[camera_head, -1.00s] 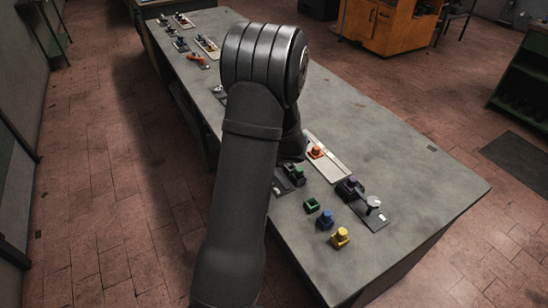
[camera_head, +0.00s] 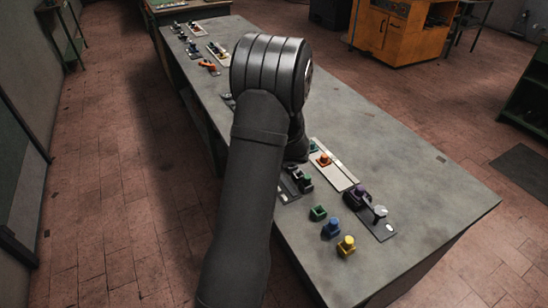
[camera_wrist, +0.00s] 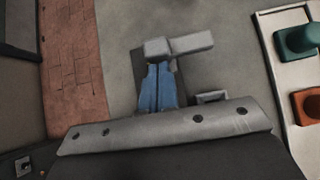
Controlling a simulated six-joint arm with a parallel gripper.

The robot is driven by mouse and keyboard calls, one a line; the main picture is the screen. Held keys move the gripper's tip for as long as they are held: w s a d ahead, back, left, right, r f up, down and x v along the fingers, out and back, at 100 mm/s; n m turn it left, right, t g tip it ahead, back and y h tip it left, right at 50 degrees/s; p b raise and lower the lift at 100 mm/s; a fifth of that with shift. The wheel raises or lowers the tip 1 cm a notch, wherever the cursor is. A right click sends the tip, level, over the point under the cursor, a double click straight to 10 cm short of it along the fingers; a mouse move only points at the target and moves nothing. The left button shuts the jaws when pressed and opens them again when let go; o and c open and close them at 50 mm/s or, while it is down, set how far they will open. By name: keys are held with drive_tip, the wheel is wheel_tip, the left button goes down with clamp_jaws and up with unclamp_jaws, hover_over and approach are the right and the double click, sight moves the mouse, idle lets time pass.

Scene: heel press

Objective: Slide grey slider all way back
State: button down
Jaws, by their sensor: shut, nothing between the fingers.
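In the wrist view my gripper (camera_wrist: 158,68) has blue fingers that are closed together, with nothing held between them. A light grey block with a bar (camera_wrist: 191,43), likely the grey slider, lies right at the fingertips. Whether the fingers touch it I cannot tell. It seems to be over a dark plate (camera_wrist: 141,66) on the grey bench. A smaller grey piece (camera_wrist: 211,97) shows to the right of the fingers, partly hidden by my gripper's body. In the head view my arm hides the gripper and this slider.
To the right in the wrist view is a white plate (camera_wrist: 268,22) with a teal knob (camera_wrist: 298,40) and an orange knob (camera_wrist: 308,105). The bench's right side (camera_head: 425,180) is clear.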

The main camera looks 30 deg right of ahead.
drive_tip(key=shift+w+a+r, duration=0.15)
drive_tip(key=shift+w+r, duration=0.05)
drive_tip(key=shift+w, duration=0.4)
drive_tip(key=s, duration=0.4)
drive_tip(key=shift+s+f, duration=0.15)
drive_tip(key=shift+s, duration=0.25)
drive_tip(key=v, duration=1)
drive_tip(key=shift+s, duration=0.2)
drive_tip(key=shift+f, duration=0.1)
drive_tip(key=x, duration=0.9)
drive_tip(key=shift+w, duration=0.1)
drive_tip(key=shift+w+f, duration=0.2)
drive_tip(key=shift+w, duration=0.4)
drive_tip(key=shift+w+f, duration=0.15)
drive_tip(key=shift+w, duration=1.15)
drive_tip(key=c, duration=2.2)
unclamp_jaws()
